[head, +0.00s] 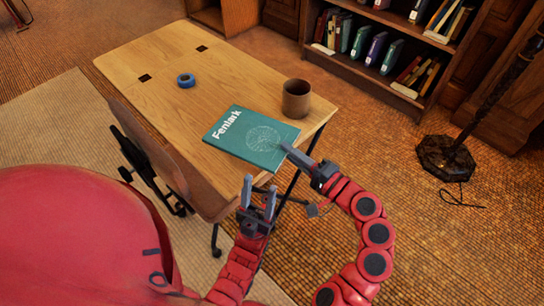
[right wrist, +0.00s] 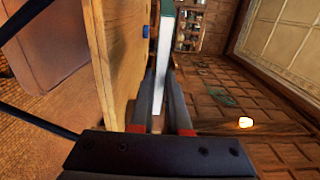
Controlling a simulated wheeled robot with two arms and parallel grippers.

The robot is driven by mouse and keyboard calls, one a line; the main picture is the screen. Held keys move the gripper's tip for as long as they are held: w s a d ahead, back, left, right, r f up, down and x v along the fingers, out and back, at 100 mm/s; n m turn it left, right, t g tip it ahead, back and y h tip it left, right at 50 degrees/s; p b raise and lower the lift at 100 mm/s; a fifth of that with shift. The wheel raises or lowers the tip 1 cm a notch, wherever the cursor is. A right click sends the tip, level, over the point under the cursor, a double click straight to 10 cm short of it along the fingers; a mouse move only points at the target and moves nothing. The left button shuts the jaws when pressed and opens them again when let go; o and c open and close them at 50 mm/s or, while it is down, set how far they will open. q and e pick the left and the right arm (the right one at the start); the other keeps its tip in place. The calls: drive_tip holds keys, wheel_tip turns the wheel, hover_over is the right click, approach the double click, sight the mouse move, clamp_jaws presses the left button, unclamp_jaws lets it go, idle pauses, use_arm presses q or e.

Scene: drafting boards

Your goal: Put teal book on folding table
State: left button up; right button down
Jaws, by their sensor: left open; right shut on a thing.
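The teal book (head: 243,139), titled "Fenlark", is flat over the near right part of the wooden folding table (head: 165,50), cover up. My right gripper (head: 296,156) is shut on its near right corner. In the right wrist view the book (right wrist: 163,60) shows edge-on between the fingers (right wrist: 161,95), alongside the tabletop (right wrist: 124,55). I cannot tell for sure whether its underside touches the table. My left gripper (head: 259,186) is open and empty, in front of the table's near edge.
A brown mug (head: 296,100) stands just behind the book, near the table's right edge. A blue ring (head: 185,80) lies farther left on the table. A chair (head: 145,145) is at the left side. A bookshelf (head: 350,65) and lamp base (head: 445,155) are beyond.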

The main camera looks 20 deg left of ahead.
wheel_tip(320, 180, down, 6)
drive_tip(key=b, duration=0.1)
drive_tip(key=shift+f, duration=0.15)
drive_tip(key=shift+f, duration=0.15)
drive_tip(key=c, duration=0.9)
unclamp_jaws()
drive_tip(key=v, duration=1.2)
